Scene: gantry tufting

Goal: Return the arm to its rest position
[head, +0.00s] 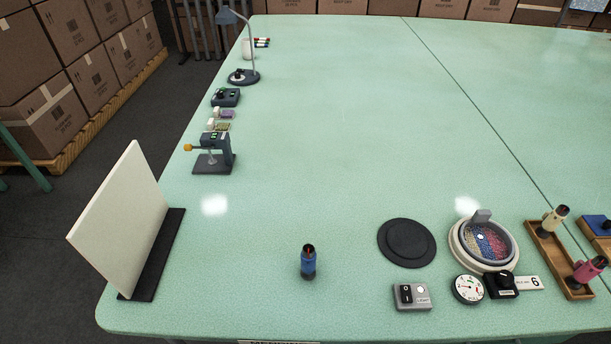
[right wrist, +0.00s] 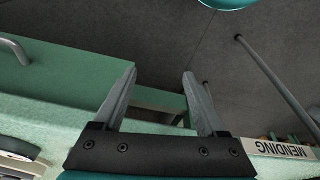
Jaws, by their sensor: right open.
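In the right wrist view my right gripper (right wrist: 158,92) is open, with nothing between its two grey fingers. It hangs off the edge of the green table, above the dark floor. Neither gripper shows in the head view. On the table in the head view, a blue tool (head: 308,262) stands upright near the front edge, apart from any gripper. A round bowl of coloured bits (head: 460,246) sits at the right.
A white board (head: 120,220) stands at the left edge. A black disc (head: 406,243), a switch box (head: 412,296), a dial (head: 468,289) and a wooden tray (head: 546,262) line the front right. A desk lamp (head: 243,76) stands at the back left. The table's middle is clear.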

